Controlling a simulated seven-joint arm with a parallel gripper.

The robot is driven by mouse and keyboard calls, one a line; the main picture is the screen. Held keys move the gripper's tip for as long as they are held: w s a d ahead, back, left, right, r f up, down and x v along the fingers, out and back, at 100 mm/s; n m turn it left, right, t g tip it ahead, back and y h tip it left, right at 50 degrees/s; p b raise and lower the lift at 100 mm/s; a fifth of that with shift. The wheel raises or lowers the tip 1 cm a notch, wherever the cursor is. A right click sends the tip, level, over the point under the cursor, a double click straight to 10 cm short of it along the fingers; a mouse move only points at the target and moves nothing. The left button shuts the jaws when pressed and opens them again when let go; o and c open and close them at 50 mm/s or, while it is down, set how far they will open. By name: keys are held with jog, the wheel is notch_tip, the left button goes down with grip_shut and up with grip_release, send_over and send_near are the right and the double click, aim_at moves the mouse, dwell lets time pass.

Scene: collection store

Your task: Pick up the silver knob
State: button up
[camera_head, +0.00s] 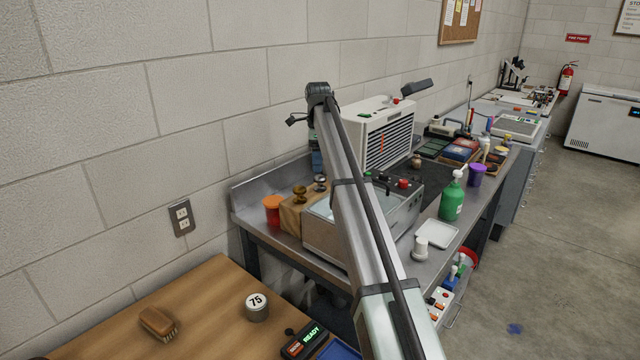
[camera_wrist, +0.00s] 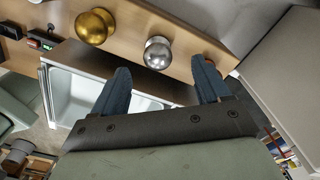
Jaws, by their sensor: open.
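The silver knob (camera_wrist: 157,53) is round and shiny and sits on a wooden block (camera_wrist: 180,60) in the wrist view, beside a brass knob (camera_wrist: 95,27) to its left. In the head view the silver knob (camera_head: 320,182) shows small, just left of my arm, behind the metal basin. My gripper (camera_wrist: 162,85) is open in the wrist view, its two blue fingers apart. The silver knob appears between and beyond the fingertips, with nothing seen held.
A metal basin (camera_head: 318,235) stands in front of the wooden block. An orange cup (camera_head: 272,208) is at the block's left. A white slatted machine (camera_head: 378,130) stands behind on the bench. A green bottle (camera_head: 452,198) and white tray (camera_head: 437,235) are to the right.

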aim_at(319, 176)
notch_tip(319, 176, down, 3)
jog(key=shift+r, duration=0.15)
jog(key=shift+s+d+f, duration=0.1)
jog(key=shift+s+f, duration=0.05)
jog(key=shift+f, duration=1.1)
jog(key=shift+s+f, duration=0.1)
jog(key=shift+f, duration=1.15)
jog(key=c, duration=1.3)
jog(key=shift+o, duration=0.2)
